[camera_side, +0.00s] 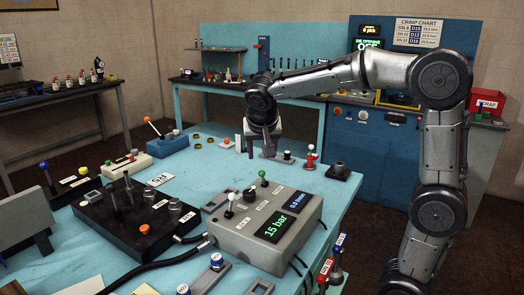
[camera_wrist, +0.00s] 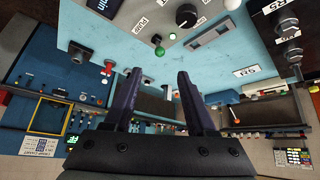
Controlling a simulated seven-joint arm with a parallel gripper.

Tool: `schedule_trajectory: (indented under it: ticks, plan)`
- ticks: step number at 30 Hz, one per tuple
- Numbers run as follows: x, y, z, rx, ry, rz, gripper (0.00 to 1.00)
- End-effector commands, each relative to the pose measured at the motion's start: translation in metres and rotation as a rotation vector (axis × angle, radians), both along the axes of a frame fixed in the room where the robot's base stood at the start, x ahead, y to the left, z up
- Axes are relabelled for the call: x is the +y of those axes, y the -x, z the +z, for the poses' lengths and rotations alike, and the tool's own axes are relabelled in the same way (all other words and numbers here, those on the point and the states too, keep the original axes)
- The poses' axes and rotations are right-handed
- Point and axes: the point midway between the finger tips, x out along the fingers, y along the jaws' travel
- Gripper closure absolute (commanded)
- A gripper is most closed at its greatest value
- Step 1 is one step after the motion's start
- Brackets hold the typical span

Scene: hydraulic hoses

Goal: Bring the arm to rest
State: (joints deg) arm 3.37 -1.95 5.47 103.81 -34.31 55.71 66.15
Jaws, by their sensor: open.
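My arm (camera_side: 440,150) reaches from the right side over the back part of the light-blue bench (camera_side: 175,185). My gripper (camera_side: 262,152) points down near the bench's back edge in the side view. Its fingertips are small there and hard to make out. In the wrist view my gripper (camera_wrist: 155,82) shows two dark fingers spread apart with nothing between them. The gripper is open and empty.
A grey control box (camera_side: 235,240) with a "15 bar" display stands at the front of the bench. A black block (camera_side: 125,225) with levers lies left of it. Small fittings (camera_side: 311,158) stand close right of my gripper. A blue crimp machine (camera_side: 365,135) is behind.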

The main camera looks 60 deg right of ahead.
Motion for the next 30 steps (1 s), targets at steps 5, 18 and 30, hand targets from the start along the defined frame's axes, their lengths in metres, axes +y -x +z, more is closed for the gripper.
schedule_trajectory:
  ticks: [5, 18, 30]
  plan:
    - [0.002, 0.001, 0.003, 0.000, 0.000, 0.000, 0.44]
    - [0.004, 0.005, 0.016, -0.032, 0.001, 0.004, 0.44]
    - [0.064, 0.143, 0.020, -0.084, -0.121, 0.285, 0.44]
